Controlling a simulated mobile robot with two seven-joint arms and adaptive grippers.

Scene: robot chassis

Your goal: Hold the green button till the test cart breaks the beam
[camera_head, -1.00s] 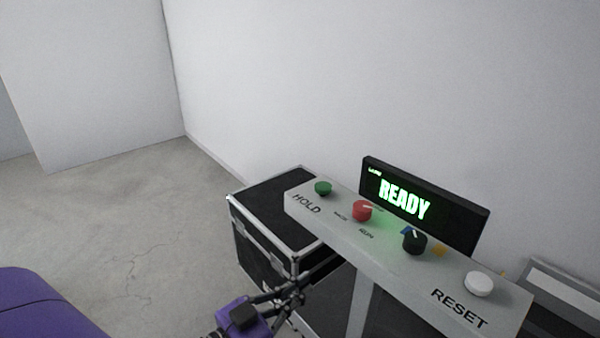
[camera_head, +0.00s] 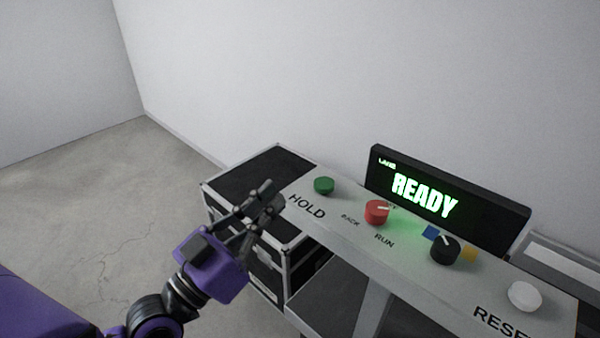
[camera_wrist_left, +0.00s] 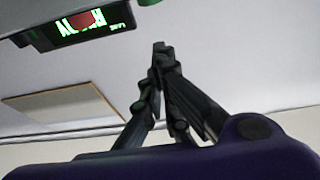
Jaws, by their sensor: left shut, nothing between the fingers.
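The green button (camera_head: 324,185) sits at the left end of the grey control panel (camera_head: 345,232), above the word HOLD. My left gripper (camera_head: 270,190) is shut and empty, left of the green button and apart from it. In the left wrist view the gripper's fingertips (camera_wrist_left: 160,48) meet with nothing between them. The black display (camera_head: 450,200) behind the panel reads READY in green, and part of it shows upside down in the left wrist view (camera_wrist_left: 95,27). The test cart and the beam cannot be made out. My right gripper is not in view.
A red knob (camera_head: 377,212), a black knob (camera_head: 445,250) and a white RESET button (camera_head: 525,296) stand along the panel. A black case with metal edges (camera_head: 255,170) is left of the panel. Bare floor lies further left, with a white wall behind.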

